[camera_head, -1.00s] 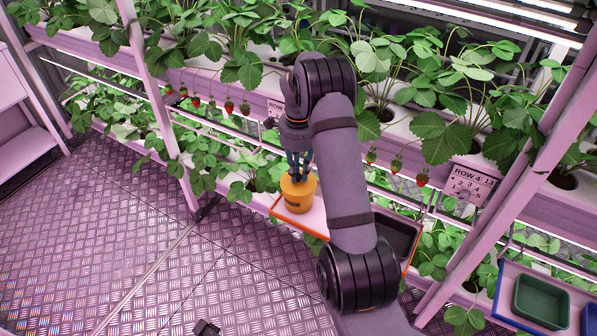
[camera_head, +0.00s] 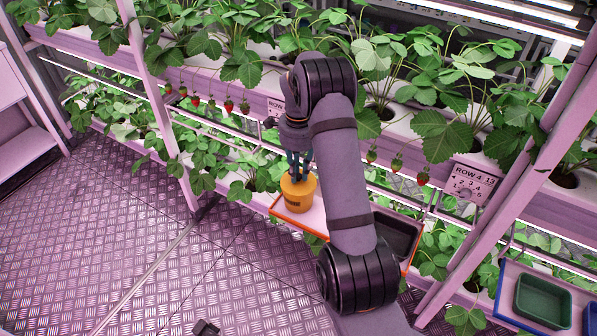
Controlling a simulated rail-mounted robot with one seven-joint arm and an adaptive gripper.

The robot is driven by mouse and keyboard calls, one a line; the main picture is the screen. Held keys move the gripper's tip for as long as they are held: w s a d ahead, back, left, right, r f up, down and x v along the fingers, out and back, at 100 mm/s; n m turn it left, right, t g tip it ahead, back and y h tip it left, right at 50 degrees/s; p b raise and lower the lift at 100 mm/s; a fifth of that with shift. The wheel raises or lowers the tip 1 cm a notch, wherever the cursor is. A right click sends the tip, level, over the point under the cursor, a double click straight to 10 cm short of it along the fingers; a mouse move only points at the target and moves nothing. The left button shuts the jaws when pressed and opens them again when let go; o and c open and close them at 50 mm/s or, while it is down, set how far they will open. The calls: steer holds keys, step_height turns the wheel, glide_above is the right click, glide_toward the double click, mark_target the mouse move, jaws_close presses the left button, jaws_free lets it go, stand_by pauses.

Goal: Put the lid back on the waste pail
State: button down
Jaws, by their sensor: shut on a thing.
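The yellow-orange waste pail (camera_head: 298,198) stands upright on an orange-rimmed tray, with a dark label on its side. My gripper (camera_head: 299,177) points down at the top of the pail, its blue-grey fingers shut. They are shut on the lid (camera_head: 291,180), which is the same yellow-orange as the pail and sits at its top. The fingers and my arm hide part of the lid, and its edge against the pail is too small to tell if it is fully seated.
The orange-rimmed tray (camera_head: 318,222) also holds a dark bin (camera_head: 397,236), partly behind my arm. A blue-rimmed tray with a green bin (camera_head: 541,302) is at the lower right. Strawberry plants, hanging berries (camera_head: 228,105) and a slanted rack post (camera_head: 160,100) surround the pail.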

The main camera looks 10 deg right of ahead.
stand_by(0.4)
steer(key=c, duration=1.6)
jaws_free()
steer(key=o, duration=0.3)
steer(key=shift+o, duration=1.1)
steer(key=shift+r, duration=0.1)
steer(key=shift+r+p, duration=2.5)
steer(key=shift+r, duration=0.95)
steer(key=shift+c, duration=1)
